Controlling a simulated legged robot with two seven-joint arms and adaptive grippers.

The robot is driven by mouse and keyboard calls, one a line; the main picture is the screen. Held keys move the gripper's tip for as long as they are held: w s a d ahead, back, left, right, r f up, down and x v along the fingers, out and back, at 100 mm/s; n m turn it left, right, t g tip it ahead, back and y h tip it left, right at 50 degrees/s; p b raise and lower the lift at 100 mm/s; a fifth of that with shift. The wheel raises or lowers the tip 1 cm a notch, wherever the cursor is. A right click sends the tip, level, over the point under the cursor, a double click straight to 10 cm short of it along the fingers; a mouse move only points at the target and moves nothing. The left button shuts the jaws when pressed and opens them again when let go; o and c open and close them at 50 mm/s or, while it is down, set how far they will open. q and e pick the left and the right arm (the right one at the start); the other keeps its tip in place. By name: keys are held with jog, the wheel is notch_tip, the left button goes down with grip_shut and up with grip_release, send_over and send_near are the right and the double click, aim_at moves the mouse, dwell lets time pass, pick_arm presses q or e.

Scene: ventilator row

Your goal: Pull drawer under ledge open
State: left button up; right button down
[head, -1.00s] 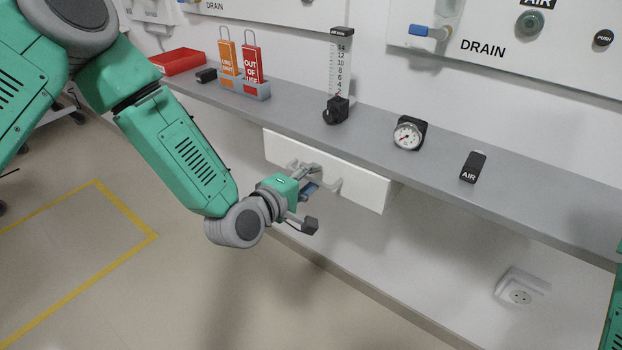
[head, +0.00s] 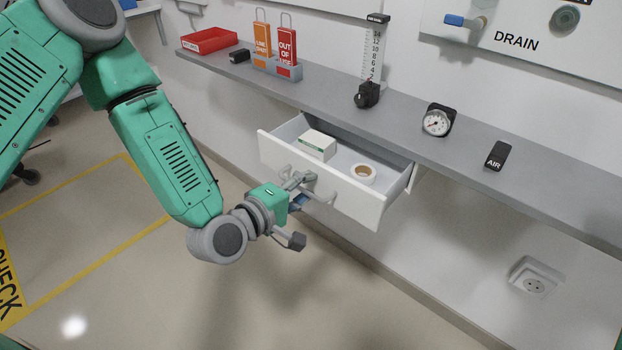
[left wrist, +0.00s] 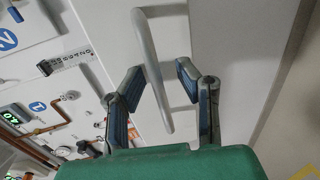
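The white drawer (head: 365,213) under the grey ledge (head: 330,93) stands open, pulled out toward me. A small white box with a green stripe (head: 317,145) and a roll of tape (head: 363,174) lie inside it. My left gripper (head: 300,184) is at the handle on the drawer front. In the left wrist view the pale handle bar (left wrist: 153,75) runs between the two fingers of my left gripper (left wrist: 158,72). The fingers are apart, with visible gaps beside the bar; any contact is unclear. My right gripper is not in view.
On the ledge stand a red tray (head: 208,41), orange and red tags in a holder (head: 277,68), a flow tube (head: 373,60), a gauge (head: 437,121) and a black AIR block (head: 497,156). A wall socket (head: 535,277) is low right. Floor before the drawer is clear.

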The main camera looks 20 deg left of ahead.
pick_arm(q)
jog(key=shift+w+d, duration=0.1)
jog(key=shift+d, duration=0.1)
jog(key=shift+s+a+r, duration=0.1)
jog(key=shift+s, duration=0.15)
jog(key=v, duration=0.6)
jog(key=shift+s+a, duration=0.25)
jog(key=shift+s, duration=0.1)
